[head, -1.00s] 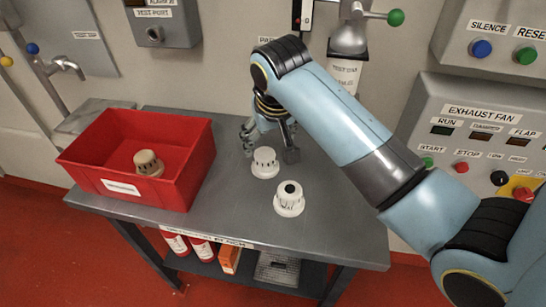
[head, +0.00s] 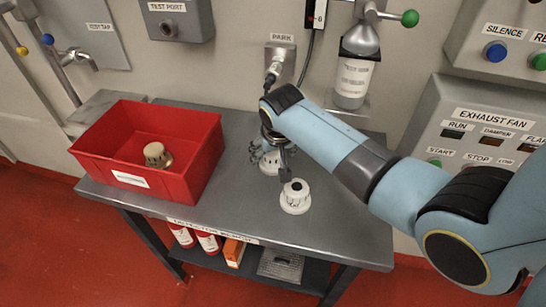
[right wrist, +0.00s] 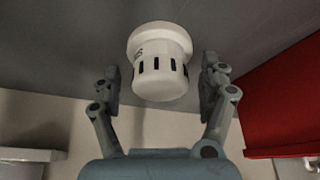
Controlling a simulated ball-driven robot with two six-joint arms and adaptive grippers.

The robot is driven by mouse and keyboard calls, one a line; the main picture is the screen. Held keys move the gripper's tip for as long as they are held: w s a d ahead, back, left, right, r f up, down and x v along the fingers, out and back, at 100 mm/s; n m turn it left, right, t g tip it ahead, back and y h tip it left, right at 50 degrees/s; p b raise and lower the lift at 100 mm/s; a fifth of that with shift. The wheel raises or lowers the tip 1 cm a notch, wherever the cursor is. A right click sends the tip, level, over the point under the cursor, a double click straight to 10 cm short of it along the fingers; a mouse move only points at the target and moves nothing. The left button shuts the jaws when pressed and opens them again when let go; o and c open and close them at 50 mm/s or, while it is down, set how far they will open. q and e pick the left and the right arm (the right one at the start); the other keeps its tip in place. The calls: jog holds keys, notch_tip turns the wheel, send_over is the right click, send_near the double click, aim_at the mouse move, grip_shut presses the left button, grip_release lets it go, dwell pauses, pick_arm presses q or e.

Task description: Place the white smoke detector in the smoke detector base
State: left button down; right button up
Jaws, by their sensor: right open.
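In the right wrist view the white detector (right wrist: 160,62) is between the two fingers of the right gripper (right wrist: 161,85). The fingers are apart, with a visible gap on each side of it. My left gripper is not in view.
A red bin (head: 185,190) stands on the left of the table (head: 230,205) with a beige detector (head: 157,155) in it. A white-labelled cylinder (head: 353,80) hangs on the wall behind. The table's front right is clear.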

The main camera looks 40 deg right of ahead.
jog(key=shift+c, duration=0.4)
jog(key=c, duration=1.4)
jog(key=shift+o, duration=0.2)
jog(key=shift+r, duration=0.1)
